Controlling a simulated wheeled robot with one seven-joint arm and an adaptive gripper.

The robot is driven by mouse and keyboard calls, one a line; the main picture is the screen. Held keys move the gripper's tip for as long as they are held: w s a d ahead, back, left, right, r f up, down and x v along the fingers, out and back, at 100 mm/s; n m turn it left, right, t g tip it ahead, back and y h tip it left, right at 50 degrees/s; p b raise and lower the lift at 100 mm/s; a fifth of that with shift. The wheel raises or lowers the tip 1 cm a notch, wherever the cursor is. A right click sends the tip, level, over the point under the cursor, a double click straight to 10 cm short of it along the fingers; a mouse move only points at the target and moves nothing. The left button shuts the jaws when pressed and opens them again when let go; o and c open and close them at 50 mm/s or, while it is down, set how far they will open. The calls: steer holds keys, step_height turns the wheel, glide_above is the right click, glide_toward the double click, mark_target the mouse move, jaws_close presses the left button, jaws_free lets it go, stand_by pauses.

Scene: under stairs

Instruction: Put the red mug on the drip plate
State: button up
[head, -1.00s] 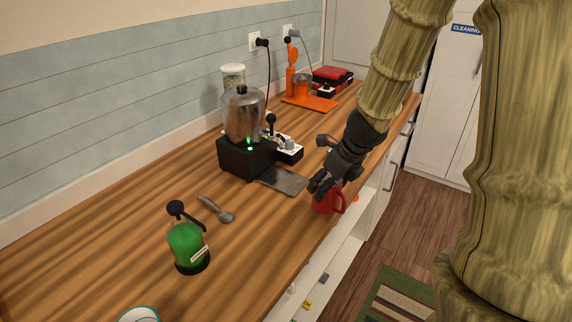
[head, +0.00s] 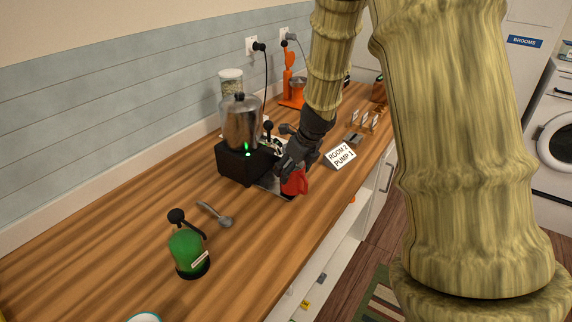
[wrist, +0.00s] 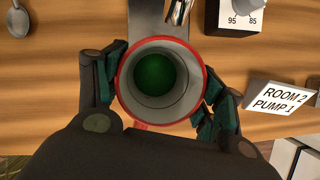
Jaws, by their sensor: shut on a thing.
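My gripper (head: 284,170) is shut on the red mug (head: 297,181), its fingers on both sides of the mug in the wrist view. The mug is upright, with a red rim (wrist: 121,82), grey inner wall and green bottom or content. The dark grey drip plate (head: 267,185) lies in front of the metal dispenser (head: 240,122) with its black base. In the wrist view the plate (wrist: 147,15) runs under the mug's far side. The mug is at the plate's near end; I cannot tell whether it touches it. My gripper hides part of the plate.
A card reading ROOM 2 PUMP 1 (head: 340,156) stands right of the gripper. A spoon (head: 215,214) and a green pump bottle (head: 188,248) are at the left. The dispenser's metal spout (wrist: 180,11) is just beyond the mug.

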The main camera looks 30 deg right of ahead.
mark_target(285, 166)
steer(key=w, duration=0.2)
steer(key=w+p, duration=0.1)
steer(key=shift+w+a, duration=0.15)
steer(key=shift+a, duration=0.15)
steer(key=shift+d+f, duration=0.1)
steer(key=shift+f, duration=0.25)
steer(key=shift+f, duration=0.15)
steer(key=o, duration=1.5)
steer(key=shift+c, duration=0.2)
steer(key=v, duration=1.2)
